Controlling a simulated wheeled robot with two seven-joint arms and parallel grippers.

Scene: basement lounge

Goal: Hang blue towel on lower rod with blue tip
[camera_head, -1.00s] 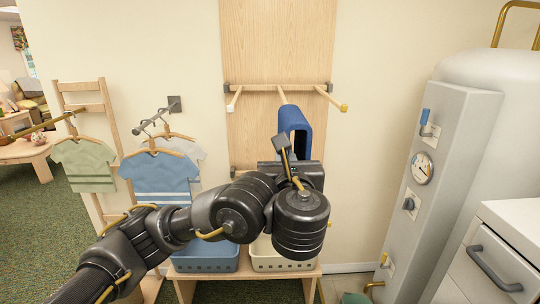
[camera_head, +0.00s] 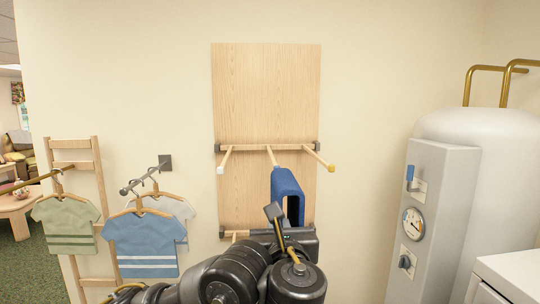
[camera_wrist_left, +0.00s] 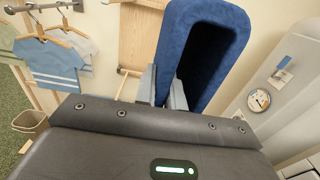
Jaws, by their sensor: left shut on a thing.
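The blue towel (camera_head: 287,190) hangs as a folded loop in front of the wooden rack board (camera_head: 267,95). It also fills the upper middle of the left wrist view (camera_wrist_left: 185,50). My left gripper (camera_wrist_left: 163,92) is shut on the towel's lower part and holds it upright. In the head view, the towel's top overlaps the end of the upper middle rod (camera_head: 271,156); I cannot tell whether they touch. The lower rod (camera_head: 236,235) shows only at its left end. My arm and the towel hide the other lower rods, and no blue tip is clearly seen. My right gripper is out of view.
Upper rods with a white tip (camera_head: 220,170) and a yellow tip (camera_head: 331,168) flank the towel. Small shirts on hangers (camera_head: 146,243) hang at the left. A grey-white tank (camera_head: 465,180) with a gauge panel stands at the right. Bare wall separates tank and rack.

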